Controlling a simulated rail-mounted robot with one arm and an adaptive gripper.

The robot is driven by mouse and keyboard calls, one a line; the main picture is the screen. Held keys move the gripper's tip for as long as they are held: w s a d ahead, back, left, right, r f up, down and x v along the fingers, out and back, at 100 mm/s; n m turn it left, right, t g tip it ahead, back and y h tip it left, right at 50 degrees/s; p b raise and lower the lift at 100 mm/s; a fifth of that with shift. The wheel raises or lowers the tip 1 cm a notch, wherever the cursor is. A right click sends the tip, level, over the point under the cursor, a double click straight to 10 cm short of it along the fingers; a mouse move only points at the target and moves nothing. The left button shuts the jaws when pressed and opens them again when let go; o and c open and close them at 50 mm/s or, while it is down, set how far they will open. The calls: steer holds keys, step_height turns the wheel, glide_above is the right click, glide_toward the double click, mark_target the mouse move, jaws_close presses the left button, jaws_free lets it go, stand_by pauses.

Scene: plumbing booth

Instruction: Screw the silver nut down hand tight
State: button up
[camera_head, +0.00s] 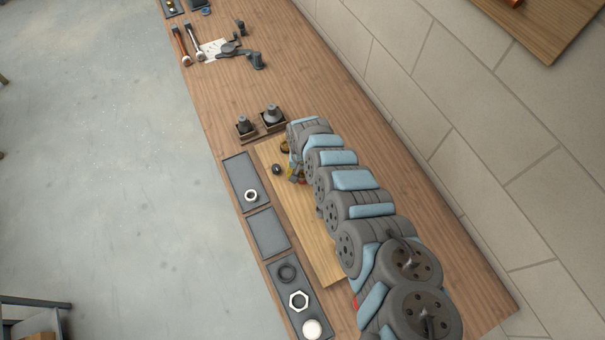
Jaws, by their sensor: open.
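A small silver ring-shaped nut (250,196) lies on the dark grey tray (238,172) left of the light wooden board. A larger silver hex nut (299,301) lies on another dark tray (283,271) nearer the bottom. I cannot tell which one the task means. My gripper (296,174) is open, low over the far part of the wooden board (318,245). My own arm hides much of it and whatever is directly below it. A small dark round part (277,169) and a brass-coloured part (285,147) show beside it.
A dark ring (287,273) and a white round cap (312,328) share the tray with the hex nut. The middle tray (268,231) is empty. Two dark fittings (271,116) stand beyond the board. Tools (188,42) lie farther off. A tiled wall (480,120) bounds the right.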

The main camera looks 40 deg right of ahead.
steer(key=shift+f, duration=0.25)
jaws_close()
steer(key=shift+m+p, duration=0.5)
steer(key=shift+m, duration=0.1)
steer(key=shift+a+m, duration=0.1)
steer(key=shift+m, duration=0.8)
